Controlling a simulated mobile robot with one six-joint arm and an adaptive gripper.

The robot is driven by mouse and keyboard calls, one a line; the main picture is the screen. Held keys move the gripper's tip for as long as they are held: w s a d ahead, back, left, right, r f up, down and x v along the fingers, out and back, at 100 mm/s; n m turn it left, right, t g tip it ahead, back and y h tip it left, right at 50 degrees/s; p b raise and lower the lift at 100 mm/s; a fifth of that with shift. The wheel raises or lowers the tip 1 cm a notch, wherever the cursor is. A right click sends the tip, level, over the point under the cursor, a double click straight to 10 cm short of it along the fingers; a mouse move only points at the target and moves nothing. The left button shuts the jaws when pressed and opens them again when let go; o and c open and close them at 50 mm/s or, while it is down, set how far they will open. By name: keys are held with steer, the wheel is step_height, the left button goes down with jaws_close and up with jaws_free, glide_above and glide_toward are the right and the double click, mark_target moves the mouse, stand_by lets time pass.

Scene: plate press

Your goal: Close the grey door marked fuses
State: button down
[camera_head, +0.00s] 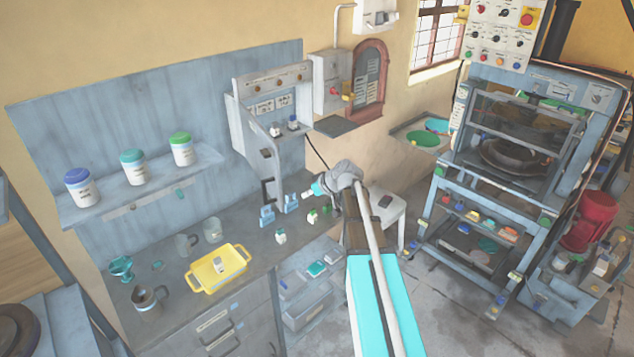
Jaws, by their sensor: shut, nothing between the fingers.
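A grey-white wall cabinet (276,84) with knobs and dials stands against the blue back panel. A narrow pale panel (236,128) stands out at its left edge, seen nearly edge-on; it may be the grey door, standing open. I cannot read a fuses mark on it. My gripper (309,193) has cyan fingers with pale tips, held together and empty. It is in front of and below the cabinet, over the right end of the bench, apart from the pale panel. My arm hides part of the bench's right end.
The bench (160,262) holds a yellow tray (194,285), mugs and small blue and green-marked items near my gripper. A shelf (140,190) carries several lidded jars. A switch box (330,82) is right of the cabinet. The press frame (446,195) stands far right, with floor between.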

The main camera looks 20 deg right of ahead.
steer(key=s+a+f+m+g+h+b, duration=0.2)
steer(key=s+a+f+g, duration=0.2)
steer(key=s+a, duration=0.3)
steer(key=s+a+f+m+g+h+b, duration=0.1)
steer(key=s+a+f, duration=0.6)
steer(key=s, duration=1)
steer(key=g+h+b, duration=0.1)
steer(key=g+h, duration=0.1)
steer(key=shift+a+m+g+b, duration=0.3)
steer(key=shift+m+g+b, duration=0.05)
steer(key=shift+m+g, duration=0.05)
